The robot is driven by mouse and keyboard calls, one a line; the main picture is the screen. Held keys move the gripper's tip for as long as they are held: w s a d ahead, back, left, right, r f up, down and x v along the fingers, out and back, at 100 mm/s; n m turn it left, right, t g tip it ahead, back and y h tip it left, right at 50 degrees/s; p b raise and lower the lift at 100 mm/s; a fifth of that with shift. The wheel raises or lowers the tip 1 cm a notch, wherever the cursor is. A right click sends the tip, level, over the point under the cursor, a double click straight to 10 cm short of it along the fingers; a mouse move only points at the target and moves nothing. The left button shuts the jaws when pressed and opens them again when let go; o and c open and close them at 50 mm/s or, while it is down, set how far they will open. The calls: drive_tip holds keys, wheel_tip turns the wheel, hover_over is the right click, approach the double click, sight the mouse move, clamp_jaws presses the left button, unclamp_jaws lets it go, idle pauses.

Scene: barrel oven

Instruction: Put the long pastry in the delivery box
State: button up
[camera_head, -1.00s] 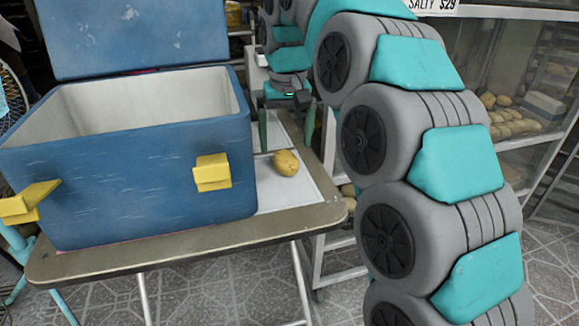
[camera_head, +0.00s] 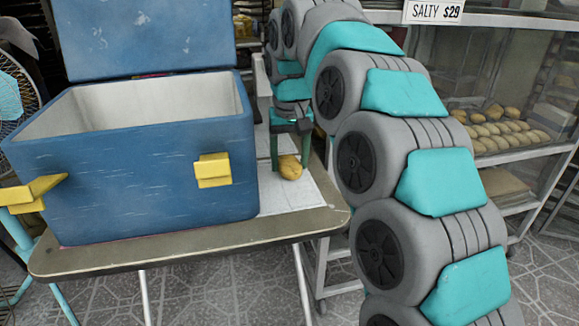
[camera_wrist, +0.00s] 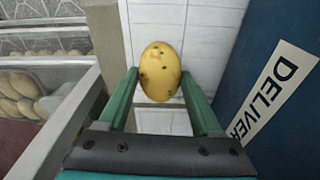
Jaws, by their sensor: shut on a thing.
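The long pastry (camera_head: 290,168) is a yellow oval with dark specks, right of the delivery box over the white table top. My gripper (camera_head: 291,163) has its green fingers on either side of it, pointing down. In the wrist view the pastry (camera_wrist: 160,72) sits between the fingertips of my gripper (camera_wrist: 160,80), which is shut on it. I cannot tell whether it still touches the table. The blue delivery box (camera_head: 130,175) is open, its lid raised at the back. Its floor is hidden. Its lettered side (camera_wrist: 270,95) stands to the right in the wrist view.
The table (camera_head: 190,238) carries the box, with a bare strip to its right. Yellow latches (camera_head: 212,170) stick out of the box front. A glass-fronted shelf (camera_head: 500,110) with several rolls stands at the right, and a fan (camera_head: 18,85) at the left.

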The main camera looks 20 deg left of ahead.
drive_tip(key=c, duration=0.8)
drive_tip(key=shift+c, duration=0.2)
drive_tip(key=shift+r, duration=0.15)
